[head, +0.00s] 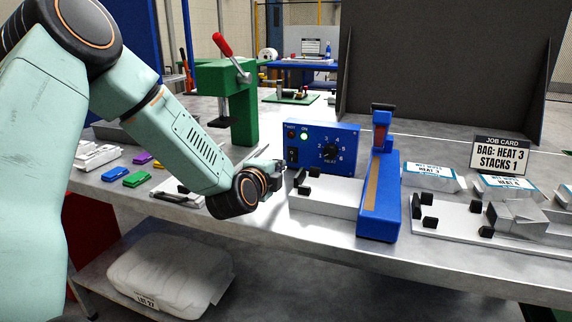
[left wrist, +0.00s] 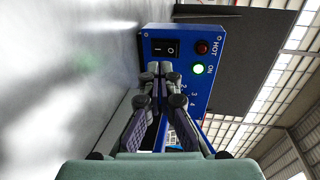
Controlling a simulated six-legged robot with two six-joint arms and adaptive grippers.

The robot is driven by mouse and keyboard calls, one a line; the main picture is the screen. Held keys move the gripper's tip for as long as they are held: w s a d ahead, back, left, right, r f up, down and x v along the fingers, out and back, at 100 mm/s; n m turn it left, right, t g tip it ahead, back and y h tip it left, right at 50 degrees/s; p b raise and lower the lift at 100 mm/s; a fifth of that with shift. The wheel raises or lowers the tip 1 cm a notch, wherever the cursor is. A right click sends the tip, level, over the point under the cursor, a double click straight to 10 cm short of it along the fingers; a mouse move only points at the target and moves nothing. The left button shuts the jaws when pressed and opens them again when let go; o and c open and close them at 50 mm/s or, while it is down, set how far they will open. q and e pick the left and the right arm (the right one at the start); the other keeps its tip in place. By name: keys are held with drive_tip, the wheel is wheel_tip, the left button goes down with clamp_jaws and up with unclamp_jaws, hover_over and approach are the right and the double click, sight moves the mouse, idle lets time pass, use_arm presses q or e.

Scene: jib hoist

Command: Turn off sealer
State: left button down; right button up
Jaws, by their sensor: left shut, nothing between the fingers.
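The sealer's blue control box (head: 343,140) stands on the bench beside its blue sealing arm (head: 380,195). Its black rocker switch (head: 292,155) is at the box's left side and also shows clearly in the left wrist view (left wrist: 165,49), marked I and O. The green ON lamp (head: 304,136) is lit; the red HOT lamp (left wrist: 203,48) looks dark. A black heat dial (head: 330,152) is right of the switch. My left gripper (head: 279,165) is shut and empty, its fingertips just short of the box front near the switch; contact cannot be told. My right gripper is out of view.
A green press (head: 228,95) with a red handle stands behind my left arm. Coloured clips (head: 137,178) lie at the left. A white tray (head: 325,195) with black stops sits before the box. Bags and a job card (head: 500,152) are at the right.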

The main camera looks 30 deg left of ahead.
sight(290, 153)
use_arm(q)
drive_tip(key=x, duration=0.1)
drive_tip(key=b+x, duration=0.1)
drive_tip(key=x, duration=0.2)
drive_tip(key=shift+w+a+r+b, duration=0.2)
drive_tip(key=shift+w+r+b, duration=0.1)
drive_tip(key=shift+w, duration=0.15)
drive_tip(key=shift+w+r, duration=0.15)
drive_tip(key=shift+w, duration=0.45)
drive_tip(key=shift+a, duration=0.15)
drive_tip(key=p, duration=0.3)
drive_tip(key=shift+w+r+g+p, duration=0.35)
drive_tip(key=shift+r+g, duration=0.05)
drive_tip(key=shift+f, duration=0.25)
